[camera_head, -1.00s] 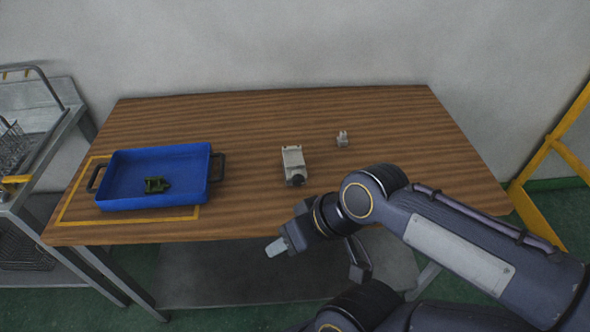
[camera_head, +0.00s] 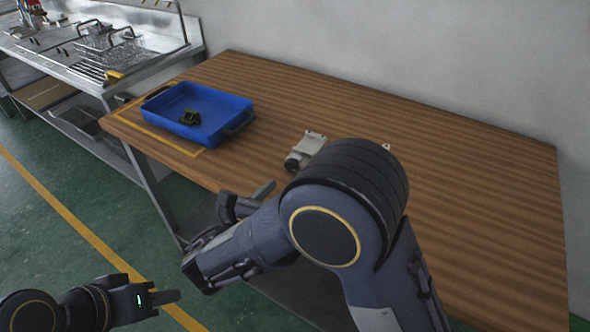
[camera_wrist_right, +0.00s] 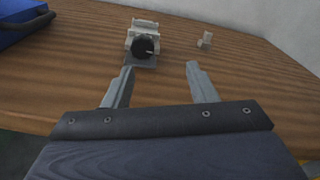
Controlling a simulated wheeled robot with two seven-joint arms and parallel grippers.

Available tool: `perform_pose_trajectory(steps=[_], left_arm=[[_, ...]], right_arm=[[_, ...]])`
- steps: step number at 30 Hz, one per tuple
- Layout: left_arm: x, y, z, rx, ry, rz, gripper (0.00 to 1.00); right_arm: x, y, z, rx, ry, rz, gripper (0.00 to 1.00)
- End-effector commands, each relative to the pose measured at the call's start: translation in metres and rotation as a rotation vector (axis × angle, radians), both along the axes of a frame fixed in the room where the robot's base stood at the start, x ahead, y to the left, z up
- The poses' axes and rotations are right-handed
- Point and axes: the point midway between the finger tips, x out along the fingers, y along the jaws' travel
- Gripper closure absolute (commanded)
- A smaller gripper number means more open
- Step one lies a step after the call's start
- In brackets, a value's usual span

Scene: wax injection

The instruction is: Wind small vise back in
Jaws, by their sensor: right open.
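The small vise (camera_head: 309,146), a pale grey block with a dark round knob, sits on the wooden table, its right side partly hidden by my right arm in the head view. In the right wrist view the vise (camera_wrist_right: 144,27) stands upright, with its black knob (camera_wrist_right: 144,47) facing me. My right gripper (camera_wrist_right: 160,68) is open and empty, its fingers apart just short of the knob, not touching it. My left gripper (camera_head: 165,298) is low at the left in the head view, away from the table. Its jaw gap cannot be made out.
A blue tray (camera_head: 236,104) holding a dark green part (camera_head: 189,117) stands left of the vise. A small pale piece (camera_wrist_right: 205,40) lies to the vise's right. A metal bench (camera_head: 150,66) with wire baskets is further left. The table's right part is clear.

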Motion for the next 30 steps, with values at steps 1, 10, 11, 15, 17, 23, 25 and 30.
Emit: perform_pose_trajectory(steps=[1, 10, 11, 15, 17, 23, 25, 30], left_arm=[[0.000, 0.000, -0.003, 0.000, 0.000, 0.000, 0.64], [0.000, 0.000, -0.002, 0.000, 0.000, 0.000, 0.64], [0.000, 0.000, -0.002, 0.000, 0.000, 0.000, 0.64], [0.000, 0.000, -0.001, 0.000, 0.000, 0.000, 0.64], [0.000, 0.000, 0.000, 0.000, 0.000, 0.000, 0.64], [0.000, 0.000, 0.000, 0.000, 0.000, 0.000, 0.64], [0.000, 0.000, 0.000, 0.000, 0.000, 0.000, 0.64], [0.000, 0.000, 0.000, 0.000, 0.000, 0.000, 0.64]], right_arm=[[-0.001, 0.012, -0.005, -0.040, -0.011, 0.032, 0.48], [0.024, 0.007, -0.004, -0.081, -0.025, 0.063, 0.48], [0.028, 0.004, -0.004, -0.081, -0.025, 0.063, 0.48], [0.047, -0.008, -0.004, -0.080, -0.025, 0.063, 0.48], [0.053, -0.012, -0.004, -0.080, -0.026, 0.063, 0.48], [0.064, -0.018, -0.005, -0.079, -0.025, 0.066, 0.48], [0.065, -0.018, -0.005, -0.079, -0.025, 0.067, 0.48], [0.064, -0.018, -0.005, -0.079, -0.025, 0.066, 0.48]])
